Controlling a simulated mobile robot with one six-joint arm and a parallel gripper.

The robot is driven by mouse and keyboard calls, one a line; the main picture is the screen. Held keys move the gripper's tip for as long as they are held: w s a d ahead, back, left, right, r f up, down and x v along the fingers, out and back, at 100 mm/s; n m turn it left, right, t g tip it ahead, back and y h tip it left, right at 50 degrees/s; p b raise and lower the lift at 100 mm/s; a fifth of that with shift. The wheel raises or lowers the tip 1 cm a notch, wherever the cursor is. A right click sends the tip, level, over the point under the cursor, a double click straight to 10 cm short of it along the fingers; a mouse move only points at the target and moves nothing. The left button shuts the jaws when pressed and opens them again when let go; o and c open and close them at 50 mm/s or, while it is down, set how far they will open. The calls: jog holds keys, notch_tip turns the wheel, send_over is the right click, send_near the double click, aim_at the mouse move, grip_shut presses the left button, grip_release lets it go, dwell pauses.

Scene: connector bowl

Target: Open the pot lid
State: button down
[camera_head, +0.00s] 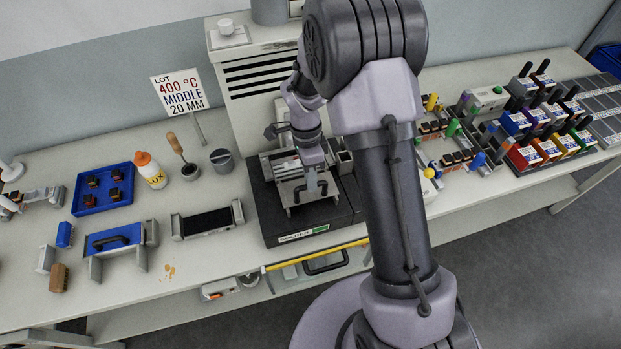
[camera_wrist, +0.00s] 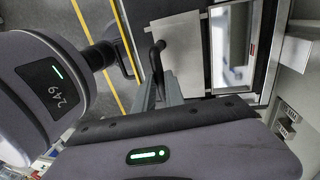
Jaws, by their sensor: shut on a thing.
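The solder pot (camera_head: 266,212) is a dark block labelled "SOLDER" in the middle of the bench. Its lid (camera_head: 297,203) is a flat grey plate with a dark bar handle, at the pot's front; the lid also shows in the wrist view (camera_wrist: 187,72). My gripper (camera_head: 317,181) is above the lid, shut on the lid handle (camera_wrist: 156,52). Beside the lid in the wrist view, a bright, shiny rectangular surface (camera_wrist: 232,50) shows in the pot opening, so the lid does not cover all of it.
A vented cabinet (camera_head: 262,77) stands behind the pot. A sign (camera_head: 180,92), a flux bottle (camera_head: 150,170) and a blue tray (camera_head: 103,188) are to the left. Coloured connector blocks (camera_head: 545,135) are to the right. A yellow strip (camera_head: 300,258) runs along the bench front.

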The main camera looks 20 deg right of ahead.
jog(key=c, duration=1.4)
grip_release()
jog(key=shift+w, duration=0.1)
jog(key=w+r+p, duration=0.3)
jog(key=r, duration=1.4)
jog(key=shift+w, duration=0.2)
jog(key=s+a+f+n+t+b, duration=0.1)
jog(key=s+n+t+b, duration=0.1)
jog(key=s+n+b, duration=0.2)
jog(key=s+a+f+n+t+y+b, duration=0.1)
jog(key=s+n+b, duration=0.4)
jog(key=s, duration=0.6)
jog(key=s+a+f+n+t+y+b, duration=0.1)
jog(key=s+a+f+n+t+b, duration=0.1)
jog(key=s+n+t+b, duration=0.2)
jog(key=s+t+b, duration=0.1)
jog(key=s+b, duration=0.2)
jog(key=b, duration=0.1)
jog(key=shift+s+f+n, duration=0.25)
jog(key=shift+s+n, duration=0.05)
jog(key=shift+s, duration=0.05)
